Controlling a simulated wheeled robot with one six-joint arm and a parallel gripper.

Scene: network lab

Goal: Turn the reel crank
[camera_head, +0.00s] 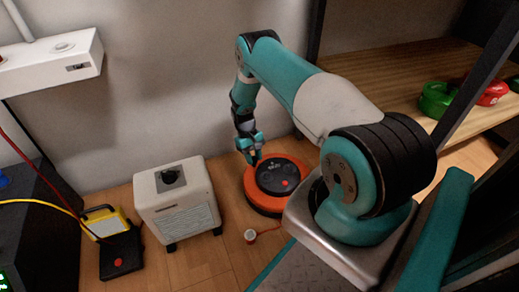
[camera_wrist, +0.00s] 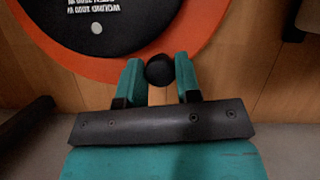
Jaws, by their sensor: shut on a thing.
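The cable reel (camera_head: 263,203) is a round orange drum lying flat on the wooden floor, with a black disc and a red dot on top. In the wrist view its orange rim (camera_wrist: 203,42) and black, lettered face fill the top left. My gripper (camera_head: 250,152) reaches down at the reel's far left edge. In the wrist view its two teal fingers are closed around a small round black knob, the crank handle (camera_wrist: 159,69), beside the orange rim. The rest of the crank is hidden in both views.
A white boxy unit (camera_head: 178,205) with a black knob stands left of the reel. A yellow work lamp (camera_head: 105,224) is further left. A wooden shelf (camera_head: 390,75) holds green and red coils at right. The wall is close behind.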

